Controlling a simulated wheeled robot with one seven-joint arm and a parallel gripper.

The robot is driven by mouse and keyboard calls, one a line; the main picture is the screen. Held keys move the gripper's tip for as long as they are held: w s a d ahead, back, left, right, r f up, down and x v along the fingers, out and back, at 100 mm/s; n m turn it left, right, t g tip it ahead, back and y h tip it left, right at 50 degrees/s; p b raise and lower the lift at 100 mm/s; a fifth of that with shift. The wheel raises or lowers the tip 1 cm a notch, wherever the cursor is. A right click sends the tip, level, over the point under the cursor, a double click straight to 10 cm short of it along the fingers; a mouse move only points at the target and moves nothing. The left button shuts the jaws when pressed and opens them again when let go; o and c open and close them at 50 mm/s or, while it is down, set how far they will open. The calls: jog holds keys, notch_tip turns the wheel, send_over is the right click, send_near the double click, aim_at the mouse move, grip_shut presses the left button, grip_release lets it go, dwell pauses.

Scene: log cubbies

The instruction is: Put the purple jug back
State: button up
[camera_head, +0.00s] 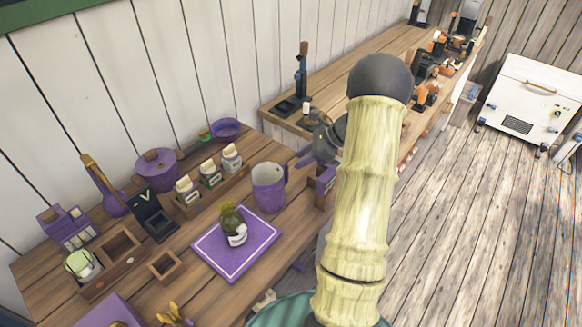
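The purple jug (268,189) stands upright and open-topped on the wooden counter, right of a purple board. Its handle points to the right, toward the counter edge. A dark grey part (322,142), which looks like my gripper, shows just behind my bamboo-like arm, right of the jug and close to its handle. Whether it touches the handle, and whether its fingers are open or shut, I cannot tell. My arm hides part of the counter edge there.
A purple board (235,243) holds a dark green bottle (233,225). A wooden rack (211,192) with several small jars stands behind it. A purple pot (157,170) and purple bowl (226,129) are near the wall. The floor (470,220) at right is clear.

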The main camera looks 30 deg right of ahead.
jog(key=v, duration=0.4)
jog(key=shift+f, duration=0.1)
dwell(0.3)
